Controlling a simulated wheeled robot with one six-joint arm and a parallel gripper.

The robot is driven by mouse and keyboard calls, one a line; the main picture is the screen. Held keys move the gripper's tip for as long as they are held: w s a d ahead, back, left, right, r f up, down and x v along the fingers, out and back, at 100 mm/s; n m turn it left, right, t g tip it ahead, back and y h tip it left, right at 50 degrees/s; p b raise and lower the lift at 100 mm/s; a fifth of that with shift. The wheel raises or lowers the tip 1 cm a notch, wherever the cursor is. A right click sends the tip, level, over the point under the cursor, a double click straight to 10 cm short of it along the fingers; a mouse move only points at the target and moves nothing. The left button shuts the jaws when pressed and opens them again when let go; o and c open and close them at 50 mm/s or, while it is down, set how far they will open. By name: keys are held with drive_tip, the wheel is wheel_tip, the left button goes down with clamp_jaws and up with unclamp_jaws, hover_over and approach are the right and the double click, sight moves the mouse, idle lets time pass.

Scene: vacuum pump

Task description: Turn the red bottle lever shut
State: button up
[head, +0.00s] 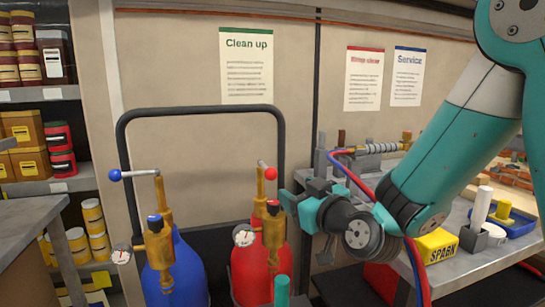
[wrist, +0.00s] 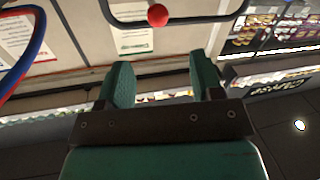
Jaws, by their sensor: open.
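The red bottle (head: 247,275) stands upright in the head view, right of the blue bottle (head: 188,275). Its lever's red ball (head: 270,173) sits at the top of a brass stem (head: 260,190); the lever arm looks foreshortened, so its exact direction is hard to tell. My gripper (head: 290,203) is just right of the red bottle's brass fittings, a little lower than the ball. In the wrist view my gripper (wrist: 160,72) is open and empty, with two teal fingers well apart. The red ball (wrist: 157,14) shows beyond the fingertips, above the gap, and not between them.
The blue bottle's lever with a blue ball (head: 115,175) points left. A dark tube frame (head: 200,109) rises behind both bottles. A workbench (head: 470,258) with a yellow box (head: 437,246) is on the right. Shelves (head: 45,187) with cans are on the left.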

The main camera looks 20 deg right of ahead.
sight(274, 176)
drive_tip(key=p+x, duration=1)
drive_tip(key=shift+w+d+r, duration=0.15)
drive_tip(key=shift+r, duration=0.2)
drive_tip(key=shift+w+f+p, duration=0.3)
drive_tip(key=shift+w+p, duration=0.45)
clamp_jaws()
